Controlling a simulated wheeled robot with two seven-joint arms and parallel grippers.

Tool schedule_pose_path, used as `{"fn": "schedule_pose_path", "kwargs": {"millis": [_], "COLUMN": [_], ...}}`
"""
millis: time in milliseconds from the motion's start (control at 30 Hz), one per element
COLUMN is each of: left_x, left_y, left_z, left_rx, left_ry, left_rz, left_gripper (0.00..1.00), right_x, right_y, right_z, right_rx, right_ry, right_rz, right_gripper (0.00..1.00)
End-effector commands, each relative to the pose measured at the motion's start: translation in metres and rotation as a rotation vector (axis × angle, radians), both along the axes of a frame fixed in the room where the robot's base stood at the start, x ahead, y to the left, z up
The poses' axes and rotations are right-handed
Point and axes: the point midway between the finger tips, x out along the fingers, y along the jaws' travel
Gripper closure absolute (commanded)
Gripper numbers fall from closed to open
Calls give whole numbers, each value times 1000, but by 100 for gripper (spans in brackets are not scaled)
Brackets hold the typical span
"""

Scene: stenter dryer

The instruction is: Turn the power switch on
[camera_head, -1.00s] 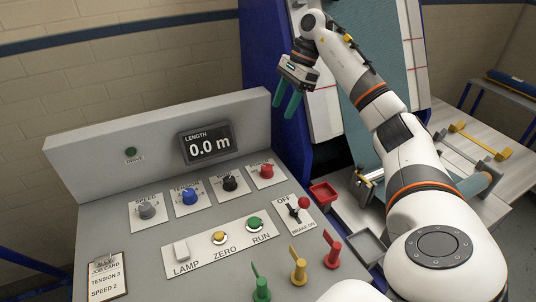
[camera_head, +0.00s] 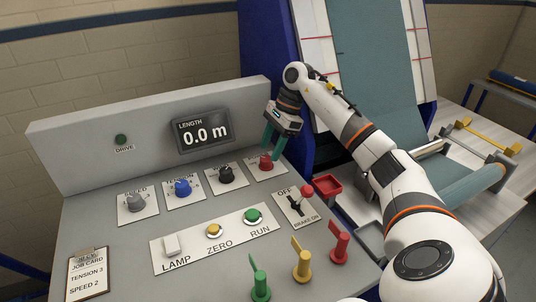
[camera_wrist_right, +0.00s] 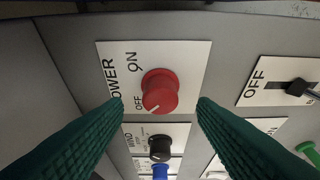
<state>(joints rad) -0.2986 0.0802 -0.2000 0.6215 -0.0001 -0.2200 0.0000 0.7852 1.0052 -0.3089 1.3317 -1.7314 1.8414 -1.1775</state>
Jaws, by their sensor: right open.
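The power switch is a red knob (camera_head: 265,161) at the right end of the row of knobs on the grey console. In the right wrist view the red knob (camera_wrist_right: 160,92) sits on a white plate (camera_wrist_right: 191,57) marked POWER, ON and OFF. Its white pointer line is toward OFF. My right gripper (camera_head: 272,146) is above the knob with its green fingers pointing down. In the wrist view the fingers are apart on either side of the knob, and nothing is between them in their grip. My left gripper is out of view.
Grey, blue and black knobs (camera_head: 226,174) stand left of the red one. The brake lever (camera_head: 306,192) on its OFF/BRAKE ON plate is close on the right. Green, yellow and red levers (camera_head: 340,241) stand at the front. The length display (camera_head: 204,133) reads 0.0 m.

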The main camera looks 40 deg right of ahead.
Motion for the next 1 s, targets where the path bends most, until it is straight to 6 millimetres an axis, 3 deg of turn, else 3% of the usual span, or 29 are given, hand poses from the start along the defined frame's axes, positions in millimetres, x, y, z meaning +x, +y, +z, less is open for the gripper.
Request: {"fn": "schedule_pose_path", "kwargs": {"millis": [200,567,833,1000], "left_x": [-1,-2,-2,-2], "left_y": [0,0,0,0], "left_z": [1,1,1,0], "left_rx": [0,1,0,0], "left_ry": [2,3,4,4], "left_rz": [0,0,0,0], "left_gripper": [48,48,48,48], "right_x": [3,3,3,3], "right_y": [9,11,11,10], "right_z": [-23,-27,-27,-27], "right_rx": [0,0,0,0], "right_ry": [1,0,0,0], "right_rz": [0,0,0,-7], "right_gripper": [48,48,92,93]}}
